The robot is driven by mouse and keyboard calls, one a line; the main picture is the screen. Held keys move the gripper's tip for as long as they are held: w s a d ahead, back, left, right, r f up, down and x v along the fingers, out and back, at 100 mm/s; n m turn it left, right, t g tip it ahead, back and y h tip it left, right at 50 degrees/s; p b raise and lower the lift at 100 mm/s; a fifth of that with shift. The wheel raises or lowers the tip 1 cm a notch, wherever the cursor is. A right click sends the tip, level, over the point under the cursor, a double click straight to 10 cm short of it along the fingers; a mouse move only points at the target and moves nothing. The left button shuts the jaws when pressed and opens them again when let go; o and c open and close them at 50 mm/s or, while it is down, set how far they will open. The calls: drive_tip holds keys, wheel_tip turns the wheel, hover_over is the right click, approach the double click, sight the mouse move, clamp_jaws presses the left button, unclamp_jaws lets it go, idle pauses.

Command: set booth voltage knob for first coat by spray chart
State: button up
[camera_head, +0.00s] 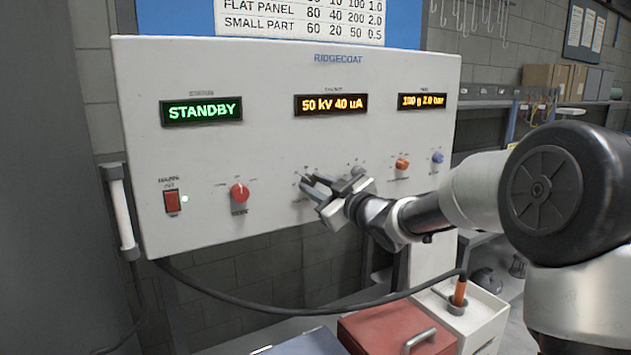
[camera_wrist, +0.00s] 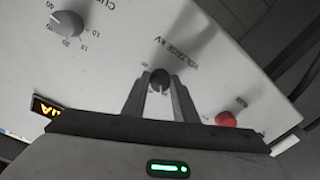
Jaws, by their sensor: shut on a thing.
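The voltage knob (camera_wrist: 159,77) is dark and round on the white booth panel (camera_head: 250,75), beside the words VOLTAGE kV. My gripper (camera_head: 308,186) is shut on it, one finger on each side; the wrist view also shows the gripper (camera_wrist: 159,90). In the head view the fingers mostly hide the knob and its scale. The middle display (camera_head: 331,104) reads 50 kV 40 uA. The spray chart (camera_head: 299,18) above lists FLAT PANEL 80 40 200 2.0 and SMALL PART 60 20 50 0.5. Its upper rows are cut off by the frame edge.
The grey current knob (camera_wrist: 67,22) is beside the voltage knob. Orange (camera_head: 402,164) and blue (camera_head: 437,157) knobs sit right. The green display (camera_head: 201,111) reads STANDBY. A red box (camera_head: 385,325) stands below.

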drive_tip(key=m+p, duration=0.2)
drive_tip(key=m, duration=0.2)
drive_tip(key=shift+m+p, duration=0.3)
drive_tip(key=m+p, duration=0.2)
drive_tip(key=m, duration=0.2)
drive_tip(key=shift+s+a+m+t, duration=0.1)
drive_tip(key=shift+m+t, duration=0.2)
drive_tip(key=shift+m, duration=0.1)
drive_tip(key=m+p, duration=0.2)
drive_tip(key=m, duration=0.2)
drive_tip(key=shift+f+m, duration=0.1)
drive_tip(key=shift+m, duration=0.3)
drive_tip(key=shift+a+m+t+h+p, duration=0.1)
drive_tip(key=shift+m+t+h+p, duration=0.4)
drive_tip(key=shift+m, duration=1.4)
drive_tip(key=o, duration=1)
drive_tip(key=shift+s, duration=0.1)
drive_tip(key=shift+o, duration=0.2)
